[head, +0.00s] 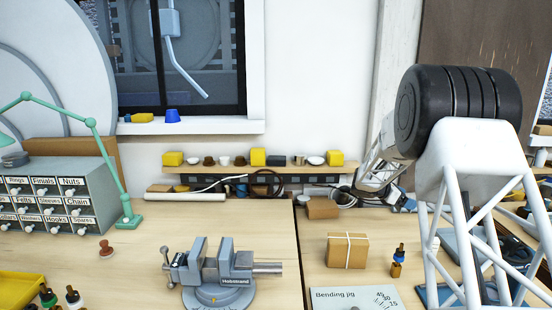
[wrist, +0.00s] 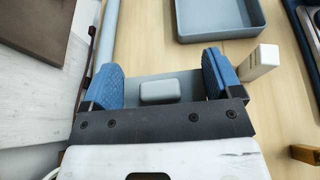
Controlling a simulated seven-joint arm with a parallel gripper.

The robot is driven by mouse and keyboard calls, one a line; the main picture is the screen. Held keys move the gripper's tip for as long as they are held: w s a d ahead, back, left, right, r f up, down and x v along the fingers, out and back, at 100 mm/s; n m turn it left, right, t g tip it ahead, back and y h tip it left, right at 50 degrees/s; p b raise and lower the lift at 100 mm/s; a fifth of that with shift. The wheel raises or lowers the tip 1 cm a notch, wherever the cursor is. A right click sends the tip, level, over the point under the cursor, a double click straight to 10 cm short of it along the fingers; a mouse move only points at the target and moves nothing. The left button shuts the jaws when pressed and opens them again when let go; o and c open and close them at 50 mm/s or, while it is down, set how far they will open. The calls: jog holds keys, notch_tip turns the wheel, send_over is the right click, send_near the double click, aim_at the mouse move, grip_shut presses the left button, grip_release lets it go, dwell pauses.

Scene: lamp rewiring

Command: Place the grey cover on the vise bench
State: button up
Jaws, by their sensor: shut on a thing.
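The grey cover (wrist: 160,90) is a flat plate with a raised rounded block. It sits between the two blue finger pads of my gripper (wrist: 160,78), which is shut on it. In the head view my gripper (head: 402,200) is at the right, over the back of the right-hand worktop, and the cover cannot be made out there. The vise bench (head: 130,265) is the pale wooden top at the left and centre. A grey vise (head: 218,272) stands on it near the front.
A drawer cabinet (head: 55,195), green lamp (head: 105,165) and small stamp (head: 106,249) stand on the bench's left. A tied cardboard box (head: 347,250) and bending jig (head: 352,298) are right of the seam. An open grey tray (wrist: 220,35) lies beyond my fingers. Bare wood surrounds the vise.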

jog(key=shift+w+a+r+n+t, duration=0.25)
jog(key=shift+a+r+n+t, duration=0.2)
jog(key=shift+a+t, duration=0.15)
jog(key=shift+w+a+r+n+t, duration=0.2)
jog(key=shift+a+r+n+t, duration=0.1)
jog(key=shift+a+n+t, duration=0.3)
jog(key=s+a+r+n+t+y, duration=0.1)
jog(key=a+n+t+y, duration=0.4)
jog(key=a, duration=0.9)
jog(key=s+a+r+n+t+y, duration=0.2)
jog(key=a+n+t+y, duration=0.3)
jog(key=a, duration=0.8)
jog(key=shift+s+a+n+t+y, duration=0.4)
jog(key=shift+n+y, duration=1.3)
jog(key=shift+n, duration=1.05)
jog(key=shift+d, duration=0.1)
